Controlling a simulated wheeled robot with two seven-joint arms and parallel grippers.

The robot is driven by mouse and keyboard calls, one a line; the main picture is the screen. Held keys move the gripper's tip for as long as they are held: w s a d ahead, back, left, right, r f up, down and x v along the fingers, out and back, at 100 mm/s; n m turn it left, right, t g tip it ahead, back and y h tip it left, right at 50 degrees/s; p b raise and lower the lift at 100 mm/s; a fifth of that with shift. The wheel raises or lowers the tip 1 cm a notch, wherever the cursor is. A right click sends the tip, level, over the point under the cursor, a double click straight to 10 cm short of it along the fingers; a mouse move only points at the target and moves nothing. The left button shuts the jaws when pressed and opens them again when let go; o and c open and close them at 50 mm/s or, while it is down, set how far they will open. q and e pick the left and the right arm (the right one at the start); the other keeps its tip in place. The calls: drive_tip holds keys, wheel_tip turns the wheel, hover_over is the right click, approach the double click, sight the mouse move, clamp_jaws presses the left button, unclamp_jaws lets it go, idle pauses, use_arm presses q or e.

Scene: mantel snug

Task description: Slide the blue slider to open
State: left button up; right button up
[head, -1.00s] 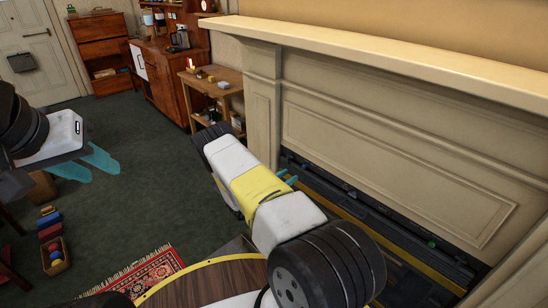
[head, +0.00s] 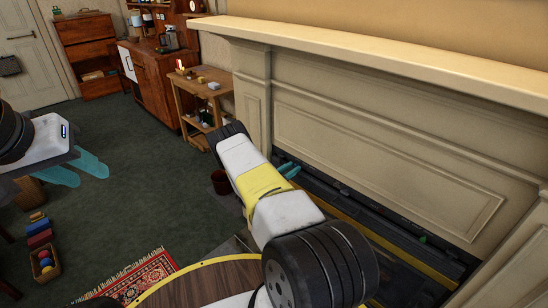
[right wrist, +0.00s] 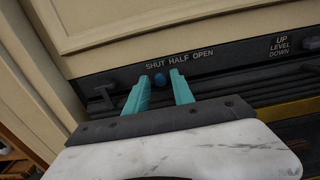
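The blue slider (right wrist: 160,81) is a small round knob on the dark panel (right wrist: 232,58) under the mantel, below the word SHUT in the row SHUT, HALF, OPEN. My right gripper (right wrist: 159,77) is open, with one teal finger on each side of the knob. I cannot tell whether either finger touches it. In the head view, my right gripper (head: 288,170) is mostly hidden behind its own wrist, and the slider is hidden too. My left gripper (head: 88,177) is open and empty over the carpet at the left.
A dark T-shaped handle (right wrist: 102,94) is left of the slider, near the panel's end. Labels UP, LEVEL, DOWN are further right. The mantel shelf (head: 390,58) overhangs the panel. A wooden side table (head: 198,97) and a dark bucket (head: 221,182) stand left of the fireplace.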

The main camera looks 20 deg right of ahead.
clamp_jaws()
drive_tip(key=shift+s, duration=0.1)
idle(1.1)
